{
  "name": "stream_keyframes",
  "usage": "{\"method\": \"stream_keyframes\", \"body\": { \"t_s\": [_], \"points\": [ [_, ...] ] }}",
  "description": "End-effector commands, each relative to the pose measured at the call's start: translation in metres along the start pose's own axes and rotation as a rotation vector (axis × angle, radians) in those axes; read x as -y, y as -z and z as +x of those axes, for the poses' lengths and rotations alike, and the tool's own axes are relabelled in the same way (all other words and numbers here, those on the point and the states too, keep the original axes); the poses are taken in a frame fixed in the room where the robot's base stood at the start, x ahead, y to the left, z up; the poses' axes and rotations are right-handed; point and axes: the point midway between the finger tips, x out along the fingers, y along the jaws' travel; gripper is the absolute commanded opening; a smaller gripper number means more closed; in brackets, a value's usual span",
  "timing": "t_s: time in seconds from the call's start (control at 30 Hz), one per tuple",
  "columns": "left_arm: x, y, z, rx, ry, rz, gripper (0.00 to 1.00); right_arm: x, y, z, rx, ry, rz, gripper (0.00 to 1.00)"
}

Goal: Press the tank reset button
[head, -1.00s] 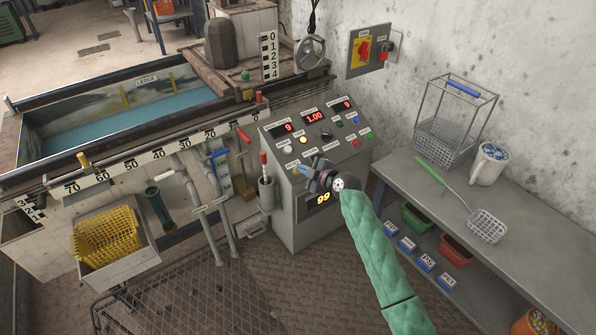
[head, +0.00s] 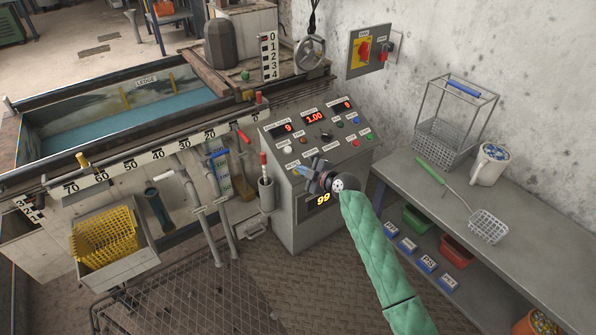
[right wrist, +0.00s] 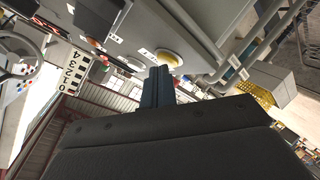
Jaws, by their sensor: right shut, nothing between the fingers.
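The grey control console (head: 318,220) stands mid-view with red number displays and several coloured buttons on its sloped top. A yellow button (right wrist: 170,57) shows in the right wrist view just beyond my right fingertips; in the head view it is largely hidden at the panel's lower left edge. The button labels are too small to read surely. My right gripper (head: 304,168) is shut and empty, its fingers pointing at this lower left part of the panel. In the right wrist view the closed fingers (right wrist: 158,76) sit close to the yellow button; contact cannot be told. My left gripper is not in view.
A water tank (head: 120,115) with a numbered rail lies to the left. A grey bench (head: 535,240) with a wire basket (head: 445,143), a mug (head: 489,165) and a skimmer (head: 487,227) stands right. A wall switch box (head: 369,50) hangs behind the console.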

Motion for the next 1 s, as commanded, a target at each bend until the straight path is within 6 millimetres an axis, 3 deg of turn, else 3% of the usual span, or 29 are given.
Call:
{"method": "stream_keyframes", "body": {
  "t_s": [1.0],
  "points": [
    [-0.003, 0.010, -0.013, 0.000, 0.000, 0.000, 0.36, -0.016, 0.015, -0.020, 0.000, 0.000, -0.002, 0.00]
  ]
}}
